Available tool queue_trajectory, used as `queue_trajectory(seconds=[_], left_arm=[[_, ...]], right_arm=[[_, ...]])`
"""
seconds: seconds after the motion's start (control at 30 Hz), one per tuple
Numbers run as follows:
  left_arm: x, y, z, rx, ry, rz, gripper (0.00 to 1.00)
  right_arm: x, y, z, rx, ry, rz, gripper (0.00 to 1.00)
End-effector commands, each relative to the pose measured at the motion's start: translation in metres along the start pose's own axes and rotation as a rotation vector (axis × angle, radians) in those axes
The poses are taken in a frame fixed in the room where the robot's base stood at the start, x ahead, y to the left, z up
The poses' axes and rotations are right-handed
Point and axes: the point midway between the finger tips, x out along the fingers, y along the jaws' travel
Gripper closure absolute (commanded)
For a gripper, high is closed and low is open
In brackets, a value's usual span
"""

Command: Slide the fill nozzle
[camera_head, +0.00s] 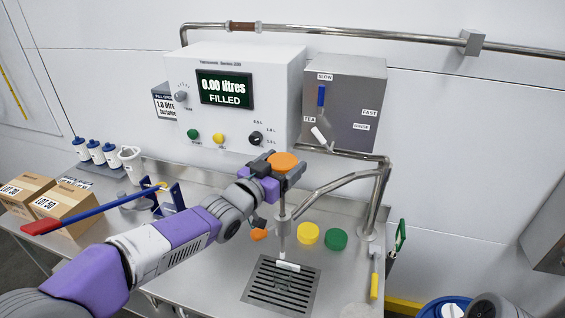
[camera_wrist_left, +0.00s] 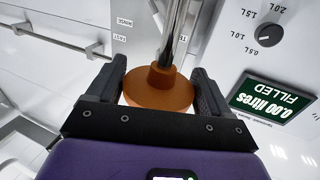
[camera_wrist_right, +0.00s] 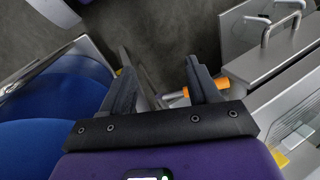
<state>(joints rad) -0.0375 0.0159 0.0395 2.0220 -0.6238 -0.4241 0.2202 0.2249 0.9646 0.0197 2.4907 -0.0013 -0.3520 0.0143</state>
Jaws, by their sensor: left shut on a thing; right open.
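The fill nozzle (camera_head: 282,232) hangs upright from a bent steel pipe arm, above a slotted drain grate (camera_head: 262,290). An orange knob (camera_head: 284,160) sits at its upper end. My left gripper (camera_head: 277,172) is shut on this knob. In the left wrist view the knob (camera_wrist_left: 158,92) lies between my left gripper's two fingers (camera_wrist_left: 158,97), with a steel shaft (camera_wrist_left: 174,32) running out of it. My right gripper (camera_wrist_right: 165,95) is open and empty in the right wrist view, away from the nozzle.
The filler box (camera_head: 250,105) reads 0.00 litres, FILLED. Yellow (camera_head: 308,234) and green (camera_head: 337,239) caps lie right of the nozzle. Boxes (camera_head: 68,203) and blue-capped bottles (camera_head: 96,152) stand at the left. A blue drum (camera_wrist_right: 40,150) is beside my right gripper.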

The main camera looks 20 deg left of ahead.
Motion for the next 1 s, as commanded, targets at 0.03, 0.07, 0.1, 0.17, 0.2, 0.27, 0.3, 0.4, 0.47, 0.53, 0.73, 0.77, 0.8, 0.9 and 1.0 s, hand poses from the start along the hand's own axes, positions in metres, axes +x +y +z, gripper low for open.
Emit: queue_trajectory(seconds=[0.03,0.07,0.1,0.17,0.2,0.27,0.3,0.4,0.47,0.53,0.73,0.77,0.8,0.9,1.0], left_arm=[[0.000,0.000,0.021,0.000,-0.005,-0.001,0.74],[0.000,0.000,0.026,0.000,-0.005,-0.001,0.74],[0.000,0.000,0.033,0.000,-0.006,-0.001,0.74],[0.000,0.000,0.042,-0.001,-0.006,-0.001,0.74],[0.000,0.000,0.047,-0.001,-0.006,-0.001,0.74],[0.000,0.000,0.052,-0.001,-0.006,-0.001,0.74],[0.000,0.000,0.055,-0.001,-0.006,-0.001,0.74],[0.000,0.000,0.058,-0.001,-0.007,-0.001,0.74],[0.000,0.000,0.059,-0.001,-0.007,-0.001,0.74],[0.000,0.000,0.058,-0.001,-0.007,-0.001,0.74],[0.000,0.000,0.058,-0.002,-0.007,-0.001,0.74],[0.000,-0.001,0.057,-0.002,-0.007,-0.001,0.74],[0.000,0.000,0.057,-0.001,-0.007,-0.001,0.14],[0.000,0.000,0.057,-0.001,-0.005,-0.001,0.00],[0.000,0.000,0.057,-0.001,-0.004,-0.001,0.00]], right_arm=[[0.017,0.006,-0.001,0.000,0.000,0.000,0.39],[0.021,0.008,-0.001,0.000,0.000,0.000,0.39],[0.027,0.010,-0.001,0.000,0.000,0.000,0.39],[0.034,0.013,-0.002,0.000,0.000,0.000,0.39],[0.038,0.014,-0.002,0.000,0.000,0.000,0.39],[0.043,0.016,-0.002,0.000,0.000,0.000,0.39],[0.045,0.017,-0.002,0.000,0.000,0.000,0.39],[0.048,0.018,-0.002,0.000,0.000,0.000,0.39],[0.048,0.018,-0.002,0.000,0.000,0.000,0.39],[0.047,0.018,-0.002,0.000,0.000,0.000,0.39],[0.047,0.017,-0.002,0.000,0.001,0.000,0.39],[0.047,0.017,-0.002,0.000,0.001,0.000,0.39],[0.047,0.017,-0.002,0.000,0.000,0.000,0.39],[0.047,0.017,-0.002,0.000,0.000,0.000,0.39],[0.047,0.017,-0.002,0.000,0.000,0.000,0.39]])
